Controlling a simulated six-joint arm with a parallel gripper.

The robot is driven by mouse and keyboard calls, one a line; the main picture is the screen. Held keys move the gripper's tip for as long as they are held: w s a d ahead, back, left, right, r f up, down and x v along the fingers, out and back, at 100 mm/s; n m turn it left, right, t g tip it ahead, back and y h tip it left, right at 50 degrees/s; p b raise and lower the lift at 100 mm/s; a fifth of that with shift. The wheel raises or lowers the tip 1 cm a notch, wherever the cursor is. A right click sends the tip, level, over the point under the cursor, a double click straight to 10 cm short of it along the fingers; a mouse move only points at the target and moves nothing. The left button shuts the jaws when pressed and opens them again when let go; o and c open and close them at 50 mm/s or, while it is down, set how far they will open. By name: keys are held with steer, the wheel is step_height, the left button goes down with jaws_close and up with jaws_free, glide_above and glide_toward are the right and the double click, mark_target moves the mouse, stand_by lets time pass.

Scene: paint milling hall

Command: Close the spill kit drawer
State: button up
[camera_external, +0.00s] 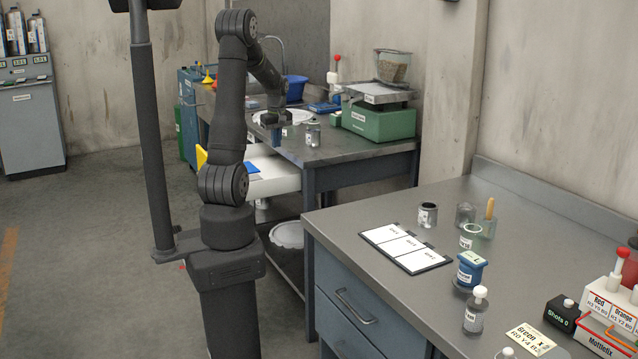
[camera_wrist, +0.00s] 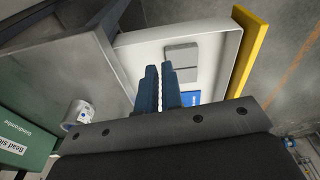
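The spill kit drawer is pulled out from under the far bench. Its white side (camera_external: 278,183) and a sliver of its yellow front (camera_external: 201,158) show beside my arm, which hides part of it. In the wrist view its yellow front (camera_wrist: 249,48) is at the upper right, with the white drawer wall (camera_wrist: 150,45) beside it. My gripper (camera_external: 277,135) points down near the bench edge, above the drawer's inner end. In the wrist view my gripper (camera_wrist: 159,68) has its two dark blue fingers nearly together, with nothing between them.
Grey pads (camera_wrist: 181,65) and a blue item (camera_wrist: 190,97) lie in the drawer. A small jar (camera_external: 313,133) and a green scale (camera_external: 378,121) stand on the far bench. The near bench (camera_external: 350,215) holds jars and cards. Floor left of the drawer is clear.

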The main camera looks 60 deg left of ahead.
mark_target(290, 176)
steer(key=s+a+f+n+t+h, duration=0.1)
steer(key=s+f+n, duration=0.1)
steer(key=s, duration=0.3)
steer(key=s+a+f+n+t+h, duration=0.1)
steer(key=s+a+f+n, duration=0.1)
steer(key=s, duration=0.4)
steer(key=s+a+f+n+t+h, duration=0.1)
steer(key=s+f+n, duration=0.2)
steer(key=s, duration=0.3)
steer(key=shift+s+a+f+n+h, duration=0.15)
steer(key=shift+s+f+n+h, duration=0.1)
steer(key=shift+n+h, duration=0.25)
jaws_close()
steer(key=s+f+n+t+y, duration=0.3)
steer(key=s+n+t, duration=0.45)
steer(key=s, duration=0.75)
steer(key=w+f+n+g, duration=0.1)
steer(key=w+f, duration=0.6)
steer(key=w, duration=0.3)
steer(key=shift+w+a+f+g, duration=0.15)
steer(key=shift+w+a+g, duration=0.15)
steer(key=shift+a+g, duration=0.1)
steer(key=shift+n, duration=0.25)
steer(key=w, duration=2.8)
steer(key=shift+w, duration=0.55)
steer(key=shift+w, duration=0.1)
